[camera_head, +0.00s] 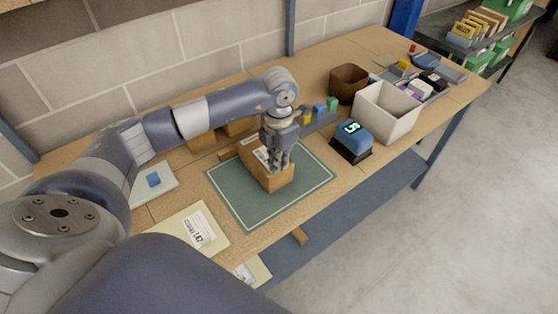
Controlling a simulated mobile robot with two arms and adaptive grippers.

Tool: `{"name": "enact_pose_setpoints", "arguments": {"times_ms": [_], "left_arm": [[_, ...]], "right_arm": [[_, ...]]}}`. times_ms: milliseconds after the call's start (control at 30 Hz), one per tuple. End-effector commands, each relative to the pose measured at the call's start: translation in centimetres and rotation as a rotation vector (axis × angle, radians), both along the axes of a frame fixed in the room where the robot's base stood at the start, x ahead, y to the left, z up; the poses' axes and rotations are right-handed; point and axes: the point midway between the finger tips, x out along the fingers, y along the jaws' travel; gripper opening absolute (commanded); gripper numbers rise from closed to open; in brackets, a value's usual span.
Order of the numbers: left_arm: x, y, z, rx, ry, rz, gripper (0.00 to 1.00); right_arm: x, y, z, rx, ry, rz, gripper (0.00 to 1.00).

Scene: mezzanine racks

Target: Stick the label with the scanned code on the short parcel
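A brown cardboard parcel (257,172) sits on the green mat (305,185), with a white printed label (262,154) on its top. My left gripper (279,168) points down at the parcel's right end, fingers close to its top; I cannot tell whether they touch it or how far apart they are. More brown parcels (200,143) stand behind, partly hidden by my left arm; I cannot tell which parcel is the short one. A pale sheet with a printed code label (198,228) lies at the table's front left. My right gripper is not in view.
Another labelled sheet (246,270) shows lower down. A blue device with a lit display (352,137) stands right of the mat, beside a white bin (388,112) and a brown bin (348,84). A white pad with a blue block (153,180) lies left.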

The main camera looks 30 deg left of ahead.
Motion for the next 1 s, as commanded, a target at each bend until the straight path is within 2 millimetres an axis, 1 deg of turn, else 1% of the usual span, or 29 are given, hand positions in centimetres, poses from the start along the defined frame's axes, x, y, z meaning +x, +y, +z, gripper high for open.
{"name": "enact_pose_setpoints", "arguments": {"times_ms": [900, 967, 1000], "left_arm": [[-0.11, 0.02, -0.27, 0.001, 0.004, 0.0, 0.0], [-0.13, 0.01, -0.28, 0.001, 0.004, 0.0, 0.14], [-0.13, 0.01, -0.28, 0.001, 0.004, 0.0, 0.23]], "right_arm": [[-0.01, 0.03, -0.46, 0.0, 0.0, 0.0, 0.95], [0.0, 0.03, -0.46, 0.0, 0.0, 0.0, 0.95], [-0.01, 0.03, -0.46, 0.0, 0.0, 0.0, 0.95]]}}
